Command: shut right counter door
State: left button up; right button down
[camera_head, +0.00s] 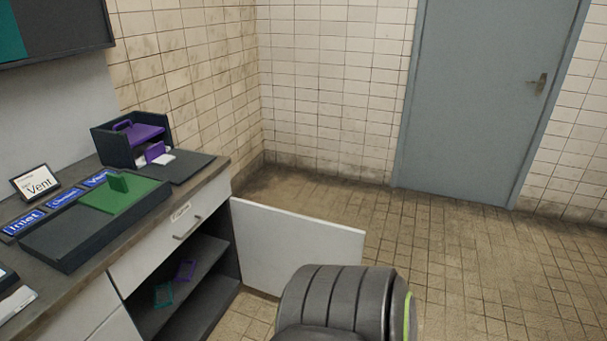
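The right counter door (295,248) is a white panel standing wide open. It is hinged at the right end of the counter (160,236) and sticks out to the right over the floor. The cabinet behind it is open, with a dark shelf (190,278) holding a purple item (186,270) and a teal item (163,294). A thick dark ribbed part of my own body covers the bottom middle and hides the door's lower right corner. Neither gripper shows in this view.
Above the opening is a drawer with a handle (187,229), which looks shut. Tiled floor (460,260) is clear to the right, before a grey door (480,90).

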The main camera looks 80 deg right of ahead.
aim_at(272, 244)
jog(key=k+l, duration=0.1)
jog(key=l, duration=0.3)
jog(key=l+u, duration=0.1)
jog(key=l, duration=0.35)
jog(key=k+l+u, duration=0.1)
jog(key=l, duration=0.3)
jog(key=k+l, duration=0.15)
jog(key=l, duration=0.25)
jog(key=k+l+u, duration=0.1)
jog(key=l, duration=0.3)
jog(key=k+l, duration=0.1)
jog(key=l, duration=0.3)
jog(key=k+l, duration=0.1)
jog(key=l, duration=0.25)
jog(key=k+l, duration=0.1)
jog(key=l, duration=0.3)
jog(key=k+l, duration=0.15)
jog(key=l, duration=0.2)
jog(key=k+l, duration=0.1)
jog(key=l, duration=0.3)
jog(key=k+l, duration=0.1)
jog(key=l, duration=0.3)
